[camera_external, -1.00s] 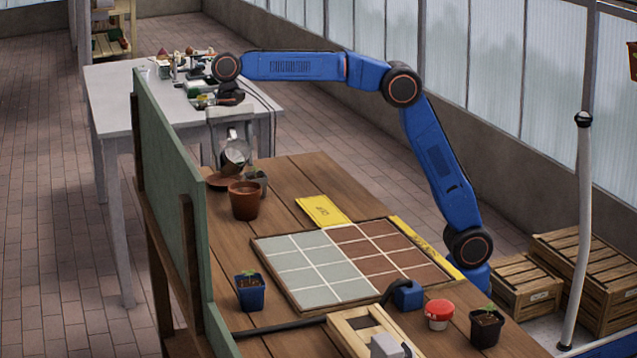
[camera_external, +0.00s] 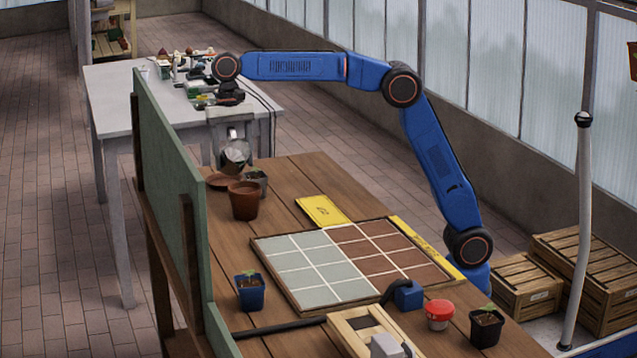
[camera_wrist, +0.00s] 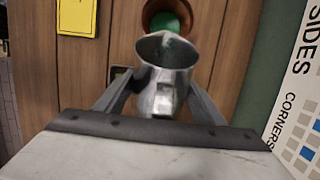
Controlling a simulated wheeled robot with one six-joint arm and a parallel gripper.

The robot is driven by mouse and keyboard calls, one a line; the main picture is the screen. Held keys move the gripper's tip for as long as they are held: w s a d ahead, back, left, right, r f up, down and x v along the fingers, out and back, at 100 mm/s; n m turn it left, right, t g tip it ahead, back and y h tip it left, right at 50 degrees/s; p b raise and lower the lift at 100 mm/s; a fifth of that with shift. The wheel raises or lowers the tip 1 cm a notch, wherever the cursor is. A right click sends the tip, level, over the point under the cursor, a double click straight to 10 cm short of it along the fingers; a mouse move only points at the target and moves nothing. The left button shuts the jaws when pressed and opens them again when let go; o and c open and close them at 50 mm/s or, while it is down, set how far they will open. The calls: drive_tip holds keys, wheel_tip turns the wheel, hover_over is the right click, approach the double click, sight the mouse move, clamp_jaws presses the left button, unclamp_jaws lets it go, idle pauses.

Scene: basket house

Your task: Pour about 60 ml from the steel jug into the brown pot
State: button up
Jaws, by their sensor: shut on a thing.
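The steel jug (camera_external: 237,158) is held by my gripper (camera_external: 234,140) above the far left end of the wooden table. In the wrist view my gripper (camera_wrist: 160,105) has a finger on each side of the jug (camera_wrist: 158,88), and the jug's open mouth shows. The brown pot (camera_external: 244,203) stands upright on the table, below and in front of the jug in the external view. In the wrist view the brown pot (camera_wrist: 150,12) is partly hidden behind the jug's rim, with something green inside. The jug and pot look apart. The liquid level cannot be made out.
A brown saucer (camera_external: 220,182) and a small grey pot with a plant (camera_external: 258,178) sit close to the brown pot. A green board (camera_external: 172,185) runs along the table's left edge. A yellow card (camera_external: 322,210) and a tiled board (camera_external: 318,292) lie nearer the camera.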

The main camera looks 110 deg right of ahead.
sight(229, 147)
drive_tip(key=shift+y, duration=0.3)
drive_tip(key=y, duration=0.3)
drive_tip(key=shift+d+r+b, duration=0.2)
drive_tip(key=shift+r+b, duration=0.15)
drive_tip(key=shift+b, duration=0.05)
drive_tip(key=shift+d+f+y, duration=0.35)
drive_tip(key=shift+d+y, duration=0.05)
drive_tip(key=shift+y, duration=0.2)
drive_tip(key=shift+d+y, duration=0.25)
drive_tip(key=shift+y, duration=0.15)
drive_tip(key=shift+d+r+y+b, duration=0.3)
drive_tip(key=shift+r+y+b, duration=0.05)
drive_tip(key=shift+r+y, duration=0.25)
drive_tip(key=shift+d+f+y+b, duration=0.3)
drive_tip(key=shift+d+y, duration=0.1)
drive_tip(key=shift+y, duration=0.55)
drive_tip(key=shift+d+f+y+b, duration=0.25)
drive_tip(key=shift+d+y, duration=0.1)
drive_tip(key=shift+y, duration=0.6)
drive_tip(key=shift+d, duration=0.1)
